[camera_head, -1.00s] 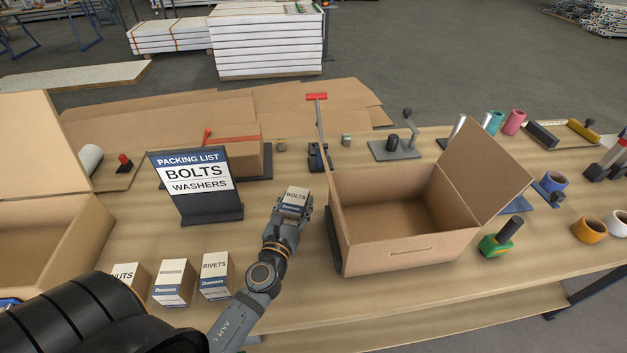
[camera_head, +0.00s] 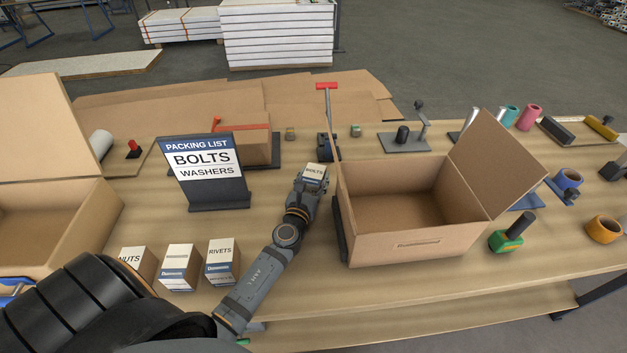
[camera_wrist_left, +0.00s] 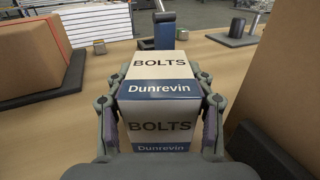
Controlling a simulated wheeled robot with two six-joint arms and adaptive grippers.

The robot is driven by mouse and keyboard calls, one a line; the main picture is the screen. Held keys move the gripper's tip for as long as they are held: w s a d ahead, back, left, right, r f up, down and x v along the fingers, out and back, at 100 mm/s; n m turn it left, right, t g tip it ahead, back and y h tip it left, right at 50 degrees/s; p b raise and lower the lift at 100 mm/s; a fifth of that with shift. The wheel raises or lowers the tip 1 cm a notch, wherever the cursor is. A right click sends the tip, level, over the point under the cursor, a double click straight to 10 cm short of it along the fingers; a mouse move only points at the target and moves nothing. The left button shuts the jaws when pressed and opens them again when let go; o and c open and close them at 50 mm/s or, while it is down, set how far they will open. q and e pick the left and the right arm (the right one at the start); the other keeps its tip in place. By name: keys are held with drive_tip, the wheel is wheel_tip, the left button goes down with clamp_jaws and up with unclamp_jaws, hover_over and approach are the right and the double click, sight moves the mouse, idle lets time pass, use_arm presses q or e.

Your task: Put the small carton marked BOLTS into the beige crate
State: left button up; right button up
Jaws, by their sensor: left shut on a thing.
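The small carton marked BOLTS (camera_head: 315,172) is white on top with a blue band and brown sides. My left gripper (camera_head: 311,183) is shut on it, just left of the beige crate. In the left wrist view the BOLTS carton (camera_wrist_left: 158,90) sits between the two fingers of my left gripper (camera_wrist_left: 160,125). The beige crate (camera_head: 420,243) is an open, empty cardboard box with raised flaps, right of the carton. Whether the carton touches the table is hard to tell. My right gripper is not in view.
A packing list sign (camera_head: 205,170) reading BOLTS, WASHERS stands left of my gripper. Cartons marked NUTS (camera_head: 137,264) and RIVETS (camera_head: 222,262), with another between them, stand at the front. A larger open box (camera_head: 60,225) stands far left.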

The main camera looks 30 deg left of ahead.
use_arm(q)
drive_tip(key=shift+f, duration=0.15)
drive_tip(key=o, duration=1.4)
drive_tip(key=shift+o, duration=0.2)
